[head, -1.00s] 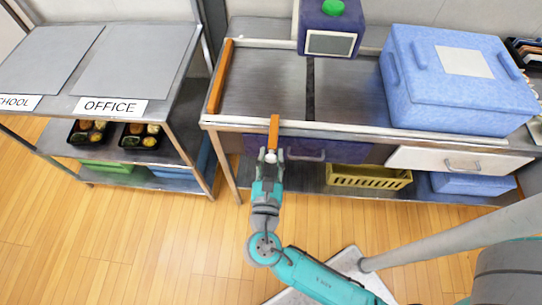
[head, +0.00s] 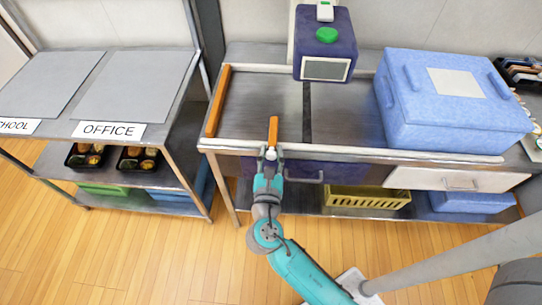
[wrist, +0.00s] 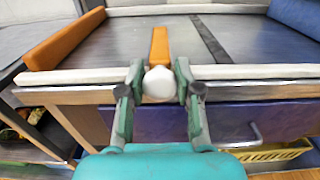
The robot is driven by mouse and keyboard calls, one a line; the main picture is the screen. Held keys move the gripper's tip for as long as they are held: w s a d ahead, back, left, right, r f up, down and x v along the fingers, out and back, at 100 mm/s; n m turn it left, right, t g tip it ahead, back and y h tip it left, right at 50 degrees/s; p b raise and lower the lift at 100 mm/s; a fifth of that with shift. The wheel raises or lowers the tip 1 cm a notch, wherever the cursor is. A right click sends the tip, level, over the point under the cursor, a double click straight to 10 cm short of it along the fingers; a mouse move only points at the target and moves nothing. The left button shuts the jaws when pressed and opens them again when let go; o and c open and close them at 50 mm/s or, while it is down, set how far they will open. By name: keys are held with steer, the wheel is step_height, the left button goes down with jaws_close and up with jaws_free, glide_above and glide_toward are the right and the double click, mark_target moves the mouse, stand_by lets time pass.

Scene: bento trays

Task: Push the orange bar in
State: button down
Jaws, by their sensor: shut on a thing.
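A slim orange bar (head: 273,129) with a white knob (wrist: 160,84) at its near end lies across the counter's front rail, pointing inward over the dark grey top. My gripper (head: 271,157) is at the front edge, its fingers shut on the white knob from both sides. In the wrist view the orange bar (wrist: 159,46) runs straight away beyond the knob. Its underside and any slot for it are hidden. A longer orange bar (head: 218,100) lies along the counter's left edge, apart from my gripper.
A purple device (head: 325,40) with a green button stands at the counter's back. A blue lidded box (head: 455,115) stands on the right. A shelf (head: 170,100) with an OFFICE label is on the left. The grey counter top (head: 255,100) around the bar is clear.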

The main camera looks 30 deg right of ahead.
steer(key=c, duration=0.8)
jaws_free()
steer(key=shift+w, duration=0.1)
steer(key=v, duration=1.2)
steer(key=shift+d, duration=0.1)
